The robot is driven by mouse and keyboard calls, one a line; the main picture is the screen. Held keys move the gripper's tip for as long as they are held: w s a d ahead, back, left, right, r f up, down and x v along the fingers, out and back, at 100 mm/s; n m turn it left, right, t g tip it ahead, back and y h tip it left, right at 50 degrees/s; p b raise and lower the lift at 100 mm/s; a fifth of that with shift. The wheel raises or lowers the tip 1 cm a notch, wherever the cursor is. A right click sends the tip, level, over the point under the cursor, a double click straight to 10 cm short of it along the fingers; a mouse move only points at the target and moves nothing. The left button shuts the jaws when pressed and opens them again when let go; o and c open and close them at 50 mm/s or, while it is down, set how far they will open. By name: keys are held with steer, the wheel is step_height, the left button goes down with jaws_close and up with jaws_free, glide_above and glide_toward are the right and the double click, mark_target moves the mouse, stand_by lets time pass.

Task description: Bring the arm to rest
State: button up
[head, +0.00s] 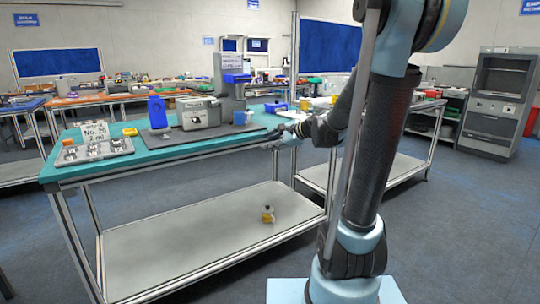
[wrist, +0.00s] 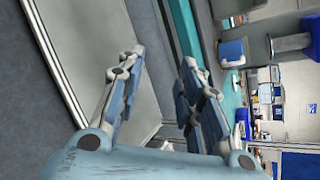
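My arm rises in front of the workbench at the right of the head view. It bends back down to my gripper (head: 287,134), which hangs at the front edge of the teal bench top (head: 190,147). In the wrist view my gripper (wrist: 162,58) has its two fingers apart with nothing between them. The gripper appears small in the head view, and I cannot tell there whether it touches the bench edge.
On the bench are a blue jug (head: 157,112), a grey machine (head: 200,113), a tray of parts (head: 94,150) and a yellow block (head: 130,132). Floor at right is clear.

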steer(key=s+d+f+n+g+h, duration=0.2)
steer(key=s+d+f+n, duration=0.3)
steer(key=s, duration=0.5)
steer(key=s+d+f+n+g+h, duration=0.2)
steer(key=s+d+f+n+h, duration=0.2)
steer(key=s+d, duration=0.3)
steer(key=s+d+f+n+g+h, duration=0.1)
steer(key=s+d+f+n+h, duration=0.3)
steer(key=s, duration=1)
step_height(320, 180, down, 3)
steer(key=d+n, duration=0.2)
steer(key=shift+s+d+n+g, duration=0.3)
steer(key=shift+s+d+g, duration=0.1)
steer(key=shift+w+f, duration=0.25)
steer(key=shift+w, duration=0.2)
